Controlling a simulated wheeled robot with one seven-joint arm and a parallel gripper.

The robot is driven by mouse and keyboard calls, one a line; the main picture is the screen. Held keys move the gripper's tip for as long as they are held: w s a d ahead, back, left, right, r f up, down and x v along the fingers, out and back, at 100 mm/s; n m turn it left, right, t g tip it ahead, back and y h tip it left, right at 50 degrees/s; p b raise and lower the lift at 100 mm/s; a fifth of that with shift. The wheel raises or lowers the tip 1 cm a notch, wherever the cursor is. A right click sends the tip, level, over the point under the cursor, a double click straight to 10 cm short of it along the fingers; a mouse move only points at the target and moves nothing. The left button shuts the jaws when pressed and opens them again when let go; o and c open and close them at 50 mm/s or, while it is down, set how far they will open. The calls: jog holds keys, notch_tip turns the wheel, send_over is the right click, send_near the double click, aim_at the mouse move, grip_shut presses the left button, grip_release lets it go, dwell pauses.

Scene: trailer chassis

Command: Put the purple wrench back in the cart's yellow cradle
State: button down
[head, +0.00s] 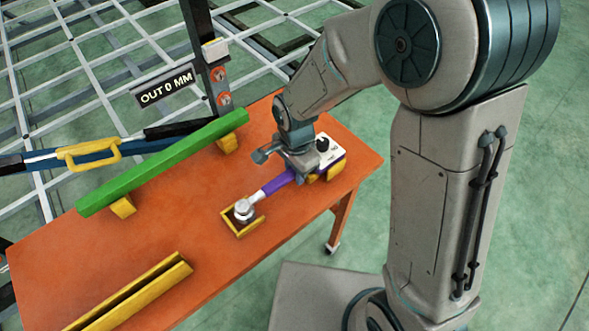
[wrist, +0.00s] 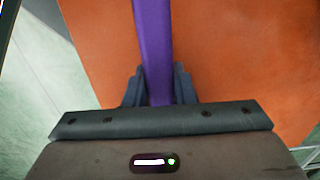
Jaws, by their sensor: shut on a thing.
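The purple wrench (head: 276,185) has a purple handle, a silver head at its left end and a white block with a black knob at its right end. My gripper (head: 296,174) is shut on the handle from above. In the wrist view the purple handle (wrist: 152,45) runs between the two dark fingers of my gripper (wrist: 158,88). The silver head is at the open-topped yellow cradle (head: 259,225) on the orange cart. More yellow support pieces show under the white block. I cannot tell whether the wrench rests on them or is held slightly above.
The orange cart top (head: 180,245) also carries a green bar (head: 165,160) on yellow blocks and a long yellow channel (head: 135,295) at the front left. A grey chassis frame with a blue bar and yellow handle (head: 90,153) stands behind. The cart's middle left is clear.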

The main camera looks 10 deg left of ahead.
dwell(0.8)
jog(key=c, duration=0.6)
grip_release()
jog(key=shift+c, duration=0.2)
jog(key=shift+r, duration=0.1)
jog(key=shift+r+p, duration=2.65)
jog(key=shift+r, duration=1.35)
